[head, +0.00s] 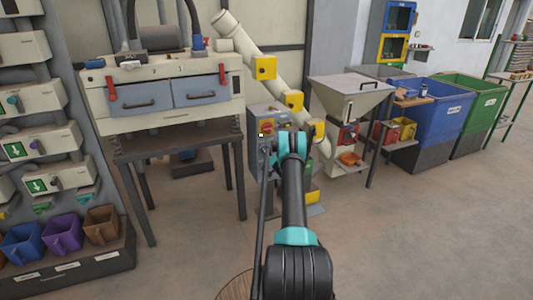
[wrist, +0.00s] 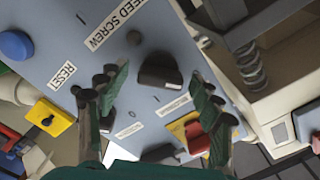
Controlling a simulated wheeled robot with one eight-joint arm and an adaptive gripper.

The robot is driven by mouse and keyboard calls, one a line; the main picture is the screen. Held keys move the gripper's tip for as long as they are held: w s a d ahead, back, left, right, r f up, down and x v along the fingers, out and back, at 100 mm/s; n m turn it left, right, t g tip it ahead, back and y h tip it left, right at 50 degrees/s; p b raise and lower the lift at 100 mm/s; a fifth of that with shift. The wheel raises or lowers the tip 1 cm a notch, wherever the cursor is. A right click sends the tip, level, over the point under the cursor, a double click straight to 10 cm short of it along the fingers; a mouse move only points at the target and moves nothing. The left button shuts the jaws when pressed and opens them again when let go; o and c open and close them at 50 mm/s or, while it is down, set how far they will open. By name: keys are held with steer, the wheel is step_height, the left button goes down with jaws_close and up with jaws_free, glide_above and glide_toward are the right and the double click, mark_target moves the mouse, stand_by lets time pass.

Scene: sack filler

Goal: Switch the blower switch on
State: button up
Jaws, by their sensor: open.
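A grey control panel (head: 267,118) stands in the middle of the head view, partly hidden behind my arm. The wrist view shows the panel face (wrist: 85,45) close up and tilted. A black rotary knob (wrist: 160,72) sits between my fingers, with a small label whose text is too small to read. I cannot tell for certain which control is the blower switch. My gripper (wrist: 160,85) is open, one finger on each side of this knob; contact cannot be told. In the head view, my gripper (head: 289,147) is in front of the panel.
Around the knob are a FEED SCREW label (wrist: 118,22), a blue button (wrist: 15,45), a red knob on yellow (wrist: 193,133) and another black knob (wrist: 160,153). A sloping conveyor tube (head: 240,45) rises behind. A hopper (head: 348,95) stands right. The front floor is clear.

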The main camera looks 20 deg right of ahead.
steer(key=c, duration=1.2)
steer(key=shift+o, duration=0.2)
steer(key=shift+m, duration=0.3)
steer(key=shift+s+m, duration=0.1)
steer(key=shift+m, duration=7.5)
steer(key=o, duration=1.2)
steer(key=shift+c, duration=0.2)
